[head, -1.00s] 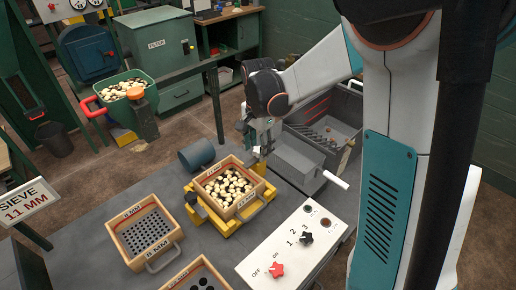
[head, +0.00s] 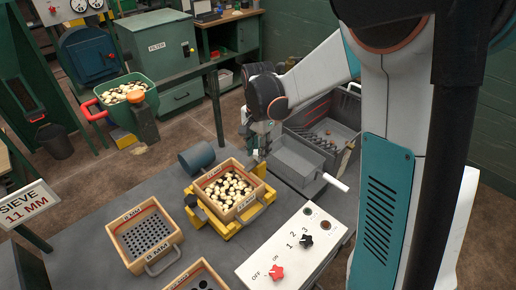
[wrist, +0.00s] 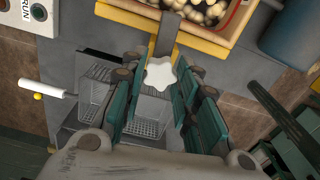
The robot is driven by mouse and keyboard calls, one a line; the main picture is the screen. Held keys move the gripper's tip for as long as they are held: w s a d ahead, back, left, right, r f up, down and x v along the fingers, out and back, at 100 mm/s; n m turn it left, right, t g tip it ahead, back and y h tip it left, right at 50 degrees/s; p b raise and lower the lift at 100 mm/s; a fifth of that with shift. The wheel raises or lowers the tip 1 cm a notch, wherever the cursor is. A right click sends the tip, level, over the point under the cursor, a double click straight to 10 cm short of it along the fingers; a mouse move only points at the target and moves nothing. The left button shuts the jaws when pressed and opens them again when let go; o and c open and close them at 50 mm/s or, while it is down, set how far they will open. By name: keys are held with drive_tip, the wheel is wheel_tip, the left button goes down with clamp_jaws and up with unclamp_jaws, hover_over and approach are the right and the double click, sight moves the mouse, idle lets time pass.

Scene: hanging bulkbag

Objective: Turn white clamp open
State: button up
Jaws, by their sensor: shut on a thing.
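The white clamp knob (wrist: 160,73) is star-shaped and sits at the edge of the yellow frame in the wrist view. My gripper (wrist: 160,80) is shut on it, with a green-padded finger on each side. In the head view my gripper (head: 260,143) points down at the far right corner of the yellow sieve frame (head: 226,229); the white knob is hidden there. A wooden sieve box (head: 263,190) full of cream and brown pieces sits in the frame. A dark knob (head: 191,200) is at the frame's left side.
A grey box with a white handle (head: 334,182) stands close right of my gripper. A blue-grey cylinder (head: 197,157) lies behind the sieve. A white control panel (head: 293,250) and another wooden sieve (head: 145,234) are in front. Bare table (head: 95,262) shows at left.

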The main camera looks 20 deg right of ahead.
drive_tip(key=n+p, duration=0.1)
drive_tip(key=n, duration=0.7)
drive_tip(key=shift+n+p, duration=0.3)
drive_tip(key=n, duration=0.4)
drive_tip(key=shift+n, duration=0.3)
drive_tip(key=shift+n+p, duration=0.35)
drive_tip(key=shift+n, duration=1.55)
drive_tip(key=o, duration=1.1)
drive_tip(key=shift+c, duration=0.2)
drive_tip(key=shift+r, duration=0.1)
wheel_tip(320, 180, up, 12)
